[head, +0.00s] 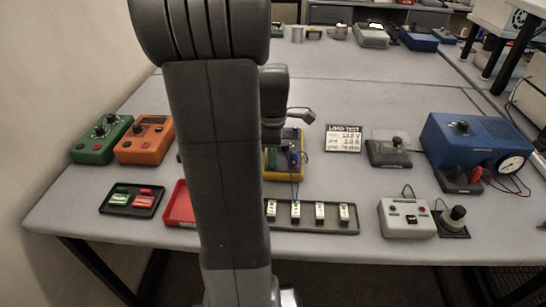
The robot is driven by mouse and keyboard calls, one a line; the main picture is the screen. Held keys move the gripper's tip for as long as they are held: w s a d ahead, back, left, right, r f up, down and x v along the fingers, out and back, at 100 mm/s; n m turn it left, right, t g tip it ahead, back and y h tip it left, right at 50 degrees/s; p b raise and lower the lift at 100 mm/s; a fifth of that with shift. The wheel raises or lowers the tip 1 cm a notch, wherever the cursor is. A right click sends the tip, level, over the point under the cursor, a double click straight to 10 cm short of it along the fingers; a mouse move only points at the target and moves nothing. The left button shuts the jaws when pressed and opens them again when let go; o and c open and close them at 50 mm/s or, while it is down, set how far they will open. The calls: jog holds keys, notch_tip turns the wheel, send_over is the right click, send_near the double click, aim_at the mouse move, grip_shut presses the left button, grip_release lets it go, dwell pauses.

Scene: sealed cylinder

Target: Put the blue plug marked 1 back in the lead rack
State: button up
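A yellow-edged device (270,166) stands mid-table, partly hidden behind my arm. A small blue plug (293,159) shows upright on its right part, with a blue lead (295,188) running down toward the front. Its mark is too small to read. A long grey tray (345,230) with several white blocks stands at the front edge; it looks like the lead rack, and its left end is hidden by my arm. My gripper (274,140) points down over the device, just left of the blue plug. Its fingers are too dark and covered to tell their state.
Left are a green box (92,148), an orange box (137,152), a black tray (118,208) and a red tray (180,215). Right are a load test sign (343,139), a grey switch box (406,222), a black knob unit (453,232) and a blue gauge machine (455,132).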

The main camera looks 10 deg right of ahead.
grip_shut()
jog(key=shift+r, duration=0.15)
jog(key=shift+r+p, duration=2.65)
jog(key=shift+r, duration=0.25)
jog(key=shift+w, duration=0.1)
